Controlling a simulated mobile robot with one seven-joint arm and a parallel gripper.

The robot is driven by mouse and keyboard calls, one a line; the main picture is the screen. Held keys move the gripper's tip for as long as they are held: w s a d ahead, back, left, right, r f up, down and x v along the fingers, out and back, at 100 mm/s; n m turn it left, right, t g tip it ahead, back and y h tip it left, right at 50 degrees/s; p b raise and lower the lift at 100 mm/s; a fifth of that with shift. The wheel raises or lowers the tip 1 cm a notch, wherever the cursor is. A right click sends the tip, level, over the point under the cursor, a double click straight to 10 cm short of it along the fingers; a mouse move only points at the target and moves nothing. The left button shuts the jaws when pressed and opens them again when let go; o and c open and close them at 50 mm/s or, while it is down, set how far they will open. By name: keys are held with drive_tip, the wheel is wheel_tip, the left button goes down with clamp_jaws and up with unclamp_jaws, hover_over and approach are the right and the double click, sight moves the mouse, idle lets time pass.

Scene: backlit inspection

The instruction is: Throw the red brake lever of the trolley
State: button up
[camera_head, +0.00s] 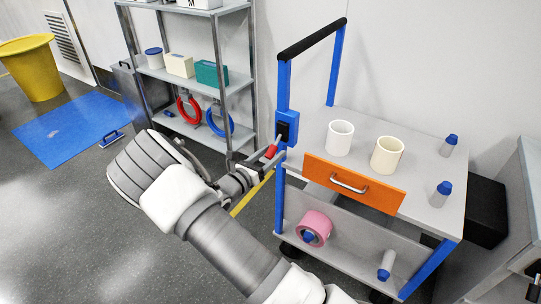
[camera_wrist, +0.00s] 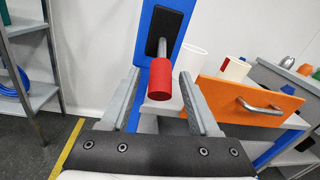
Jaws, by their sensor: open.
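The trolley (camera_head: 458,215) has blue posts, a grey top and an orange drawer (camera_head: 352,183). Its red brake lever (camera_head: 271,151) sticks out from a blue box with a black plate on the left post. In the wrist view the lever's red grip (camera_wrist: 161,80) hangs from a metal rod out of the black slot. My gripper (camera_head: 262,160) is at the lever; in the wrist view my gripper (camera_wrist: 158,95) is open, one finger on each side of the red grip, with gaps visible on both sides. I cannot tell how deep the grip sits between the fingers.
Two white cups (camera_head: 339,138) and blue-capped bottles (camera_head: 441,193) stand on the trolley top. A pink roll (camera_head: 314,227) lies on its lower shelf. A metal shelf rack (camera_head: 222,90) stands behind to the left. A blue mat (camera_head: 68,128) and a yellow bin (camera_head: 30,68) are farther left.

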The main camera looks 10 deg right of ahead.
clamp_jaws()
idle(1.4)
